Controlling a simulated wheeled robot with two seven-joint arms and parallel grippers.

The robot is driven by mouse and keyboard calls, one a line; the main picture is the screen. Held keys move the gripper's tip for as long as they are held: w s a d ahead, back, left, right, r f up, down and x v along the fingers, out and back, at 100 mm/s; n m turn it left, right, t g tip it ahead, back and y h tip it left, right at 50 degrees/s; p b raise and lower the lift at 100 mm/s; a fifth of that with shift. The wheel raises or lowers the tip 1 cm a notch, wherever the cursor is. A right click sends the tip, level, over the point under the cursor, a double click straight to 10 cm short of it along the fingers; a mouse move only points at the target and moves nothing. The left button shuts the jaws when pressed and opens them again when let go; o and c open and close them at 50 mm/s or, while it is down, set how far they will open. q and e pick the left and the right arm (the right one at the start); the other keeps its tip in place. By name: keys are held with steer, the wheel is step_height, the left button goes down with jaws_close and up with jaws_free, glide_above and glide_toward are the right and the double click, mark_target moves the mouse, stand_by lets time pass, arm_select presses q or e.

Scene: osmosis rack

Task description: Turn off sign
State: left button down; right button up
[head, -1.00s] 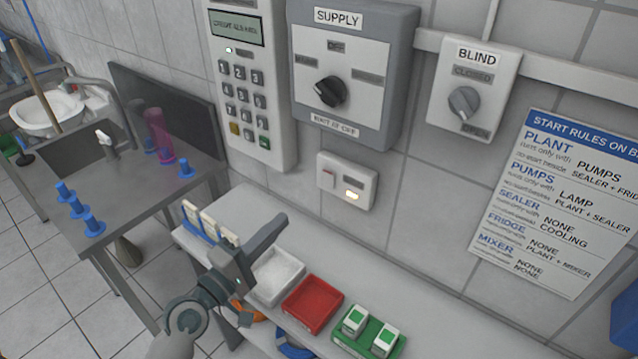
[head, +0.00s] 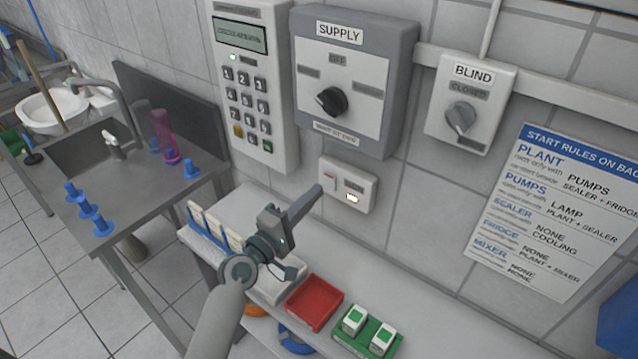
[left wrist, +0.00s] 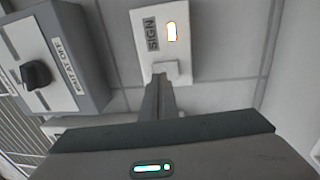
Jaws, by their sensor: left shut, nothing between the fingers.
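The sign switch (head: 361,187) is a small white wall plate below the supply box, with a rocker at its left and a lit lamp (head: 352,198). In the left wrist view the plate (left wrist: 184,58) reads SIGN. Its lamp (left wrist: 172,31) glows bright, and its pale rocker (left wrist: 167,67) lies at the fingertips. My left gripper (head: 317,190) is shut and empty, its tips pointing at the rocker. The left wrist view shows the fingers (left wrist: 160,80) in line with the rocker; I cannot tell whether they touch. My right gripper is not in view.
The supply box (head: 392,70) with a black knob, the keypad (head: 282,140) and the blind switch (head: 500,85) are on the wall nearby. Below, the shelf holds a red tray (head: 314,304) and a green tray (head: 384,350).

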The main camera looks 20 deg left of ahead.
mark_target(328, 179)
arm_select(q)
steer(key=shift+p+x, duration=0.35)
steer(key=shift+x, duration=1.05)
steer(key=shift+w+d+r, duration=0.1)
steer(key=shift+w+r, duration=0.05)
steer(key=shift+r, duration=0.15)
